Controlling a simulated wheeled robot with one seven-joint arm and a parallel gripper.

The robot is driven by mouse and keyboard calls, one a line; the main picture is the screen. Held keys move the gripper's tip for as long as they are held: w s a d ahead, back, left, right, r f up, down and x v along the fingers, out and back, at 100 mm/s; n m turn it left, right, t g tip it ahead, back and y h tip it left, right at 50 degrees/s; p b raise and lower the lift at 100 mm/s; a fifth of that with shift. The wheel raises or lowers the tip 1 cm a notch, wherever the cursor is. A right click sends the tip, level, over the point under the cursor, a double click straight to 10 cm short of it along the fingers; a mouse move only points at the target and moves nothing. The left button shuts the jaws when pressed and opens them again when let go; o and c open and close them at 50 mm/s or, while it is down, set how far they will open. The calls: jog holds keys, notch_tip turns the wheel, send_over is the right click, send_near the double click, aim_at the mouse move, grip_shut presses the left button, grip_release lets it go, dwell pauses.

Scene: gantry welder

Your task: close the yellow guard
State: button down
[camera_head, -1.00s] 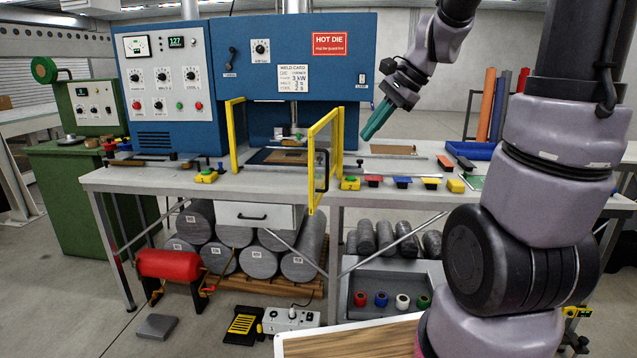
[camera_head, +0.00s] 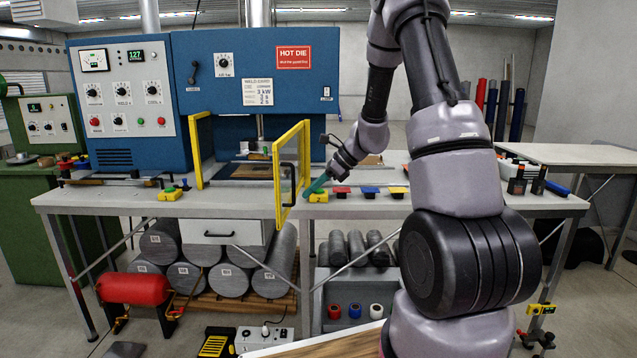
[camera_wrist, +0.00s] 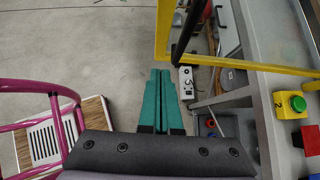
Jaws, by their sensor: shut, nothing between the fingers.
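The yellow guard (camera_head: 279,190) is a yellow-framed clear panel on the press. It stands open, swung out toward me past the table's front edge. It has a black bar handle (camera_head: 287,183) near its free edge. The guard also shows at the top of the wrist view (camera_wrist: 164,32), with the handle (camera_wrist: 184,36) beside it. My gripper (camera_head: 309,190) has teal fingers, pressed together and empty.
The grey bench (camera_head: 110,196) carries a green button on a yellow box (camera_head: 318,196), with red, blue and yellow button blocks to its right. A second yellow box (camera_head: 170,194) sits left of the guard. The blue press (camera_head: 210,110) stands behind. Floor space lies in front.

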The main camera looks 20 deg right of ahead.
aim_at(293, 198)
jog(key=a+f, duration=0.1)
jog(key=w+a, duration=0.1)
jog(key=a, duration=0.1)
jog(key=w+a+f, duration=0.1)
jog(key=shift+a+f, duration=0.3)
jog(key=shift+a, duration=0.1)
jog(key=shift+w+a, duration=0.25)
jog(key=shift+a, duration=0.35)
